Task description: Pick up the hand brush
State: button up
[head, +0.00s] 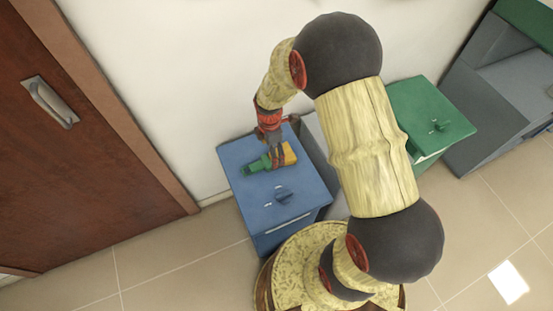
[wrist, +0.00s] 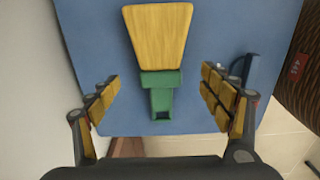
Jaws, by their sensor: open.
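The hand brush (wrist: 160,85) has a wide yellow head and a green handle. It lies flat on the blue top of a cabinet (head: 239,153). In the head view the brush (head: 256,165) has its green end to the left and its yellow end to the right, partly covered by my gripper. My gripper (head: 276,160) is above the brush and points down at it. In the wrist view my gripper (wrist: 161,95) is open, with one finger on each side of the green handle. Clear gaps show between the handle and both fingers.
A dark blue handle (head: 283,195) sticks up from the blue top near its front; it also shows beside the right finger in the wrist view (wrist: 250,72). A green-topped cabinet (head: 423,107) stands to the right. A white wall is behind, a brown door (head: 75,150) at left.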

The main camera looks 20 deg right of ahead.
aim_at(269, 159)
jog(key=f+b, duration=0.1)
jog(key=f, duration=0.2)
jog(key=f+b, duration=0.1)
jog(key=f, duration=0.1)
jog(key=shift+a+f+b, duration=0.2)
jog(key=shift+a+b, duration=0.15)
jog(key=shift+r, duration=0.1)
jog(key=c, duration=0.3)
jog(key=c, duration=1)
